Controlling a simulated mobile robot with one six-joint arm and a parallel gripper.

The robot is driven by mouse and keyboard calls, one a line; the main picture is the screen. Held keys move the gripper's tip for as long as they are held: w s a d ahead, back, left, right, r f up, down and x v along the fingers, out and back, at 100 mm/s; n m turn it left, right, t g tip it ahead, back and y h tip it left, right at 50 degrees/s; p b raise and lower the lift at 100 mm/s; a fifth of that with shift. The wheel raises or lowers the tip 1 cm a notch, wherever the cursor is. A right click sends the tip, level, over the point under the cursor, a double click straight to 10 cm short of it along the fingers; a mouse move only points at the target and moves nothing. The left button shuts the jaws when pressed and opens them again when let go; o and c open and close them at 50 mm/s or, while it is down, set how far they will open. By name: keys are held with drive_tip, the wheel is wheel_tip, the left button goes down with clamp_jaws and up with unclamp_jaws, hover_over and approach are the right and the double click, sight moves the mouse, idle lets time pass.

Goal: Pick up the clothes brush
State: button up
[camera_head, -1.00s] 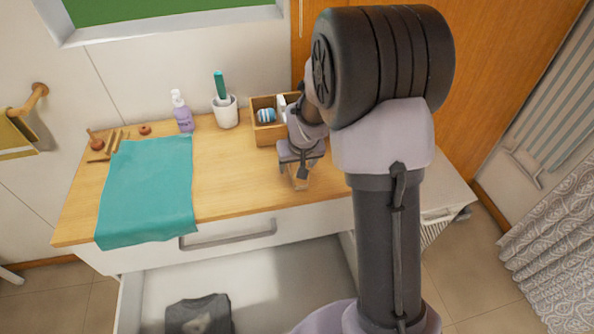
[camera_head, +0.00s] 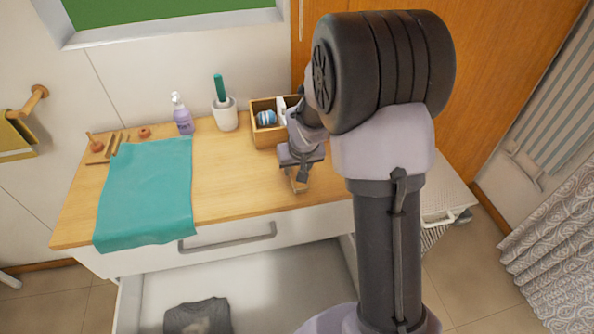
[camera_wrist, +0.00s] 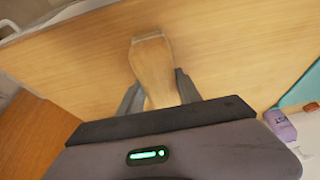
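The clothes brush is a pale wooden piece (camera_wrist: 155,72) in the wrist view. It lies between the two fingers of my gripper (camera_wrist: 159,80), with one finger along each side. The fingers are very close to its sides; I cannot tell whether both touch it. Its near end runs under the gripper body. In the head view my gripper (camera_head: 299,176) is low over the front part of the wooden counter (camera_head: 235,175), right of the teal cloth. A small part of the brush (camera_head: 297,186) shows below the gripper there.
A wooden box (camera_head: 265,136) with small items stands behind my gripper. A white cup (camera_head: 226,115) with a teal-handled item and a purple bottle (camera_head: 182,115) stand at the back. The teal cloth (camera_head: 148,190) covers the left. An open drawer (camera_head: 270,280) is below.

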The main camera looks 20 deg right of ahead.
clamp_jaws()
drive_tip(key=shift+r+p, duration=0.55)
drive_tip(key=p+v, duration=0.1)
drive_tip(key=v, duration=0.2)
drive_tip(key=shift+w+r+p, duration=0.3)
drive_tip(key=shift+p, duration=0.1)
drive_tip(key=s+a, duration=0.3)
drive_tip(key=s, duration=0.4)
drive_tip(key=s+a+r, duration=0.1)
drive_tip(key=s+a, duration=0.2)
drive_tip(key=s, duration=0.4)
